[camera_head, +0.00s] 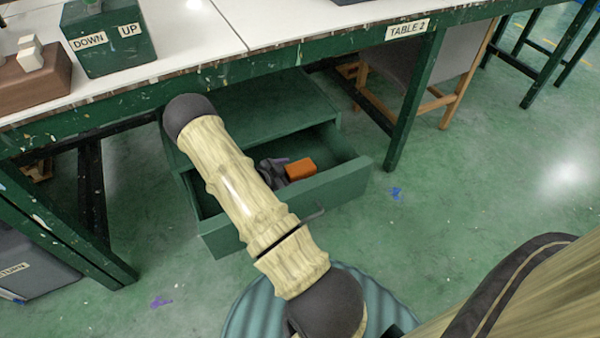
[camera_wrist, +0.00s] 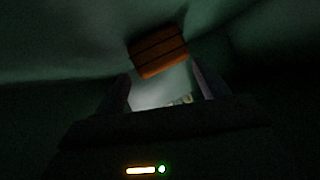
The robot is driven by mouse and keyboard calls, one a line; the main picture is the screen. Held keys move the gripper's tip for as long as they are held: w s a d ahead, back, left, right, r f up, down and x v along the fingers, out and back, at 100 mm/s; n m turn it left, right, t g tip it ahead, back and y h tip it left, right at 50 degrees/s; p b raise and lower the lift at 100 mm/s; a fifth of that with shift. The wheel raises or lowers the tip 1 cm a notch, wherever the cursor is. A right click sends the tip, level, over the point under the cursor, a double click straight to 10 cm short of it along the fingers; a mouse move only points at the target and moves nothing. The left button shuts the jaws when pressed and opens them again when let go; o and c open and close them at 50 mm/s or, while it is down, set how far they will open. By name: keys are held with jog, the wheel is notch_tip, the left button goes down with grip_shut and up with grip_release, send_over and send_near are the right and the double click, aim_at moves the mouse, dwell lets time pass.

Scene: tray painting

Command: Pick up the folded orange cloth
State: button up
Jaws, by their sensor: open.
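The folded orange cloth (camera_head: 300,169) lies inside an open green drawer (camera_head: 335,184), near its front wall. In the wrist view the cloth (camera_wrist: 158,50) shows as an orange block with dark lines across it, just beyond the fingertips. My gripper (camera_wrist: 162,80) is open, with its two fingers apart and a pale patch showing between them. In the head view the grey-purple shape of my gripper (camera_head: 273,170) is in the drawer, just left of the cloth. Whether a finger touches the cloth I cannot tell. My arm hides part of the drawer.
The drawer is part of a green cabinet (camera_head: 265,105) under a white-topped table (camera_head: 200,45). A green table leg (camera_head: 415,100) and a chair (camera_head: 430,75) stand to its right. A green box marked DOWN and UP (camera_head: 110,40) is on the table. The wrist view is dark.

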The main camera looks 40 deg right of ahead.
aim_at(296, 170)
jog(key=b+x, duration=0.1)
jog(key=x, duration=0.2)
jog(key=shift+d+f+b, duration=0.1)
jog(key=shift+d+b, duration=0.2)
jog(key=shift+b, duration=0.1)
jog(key=shift+c, duration=0.2)
jog(key=c, duration=0.6)
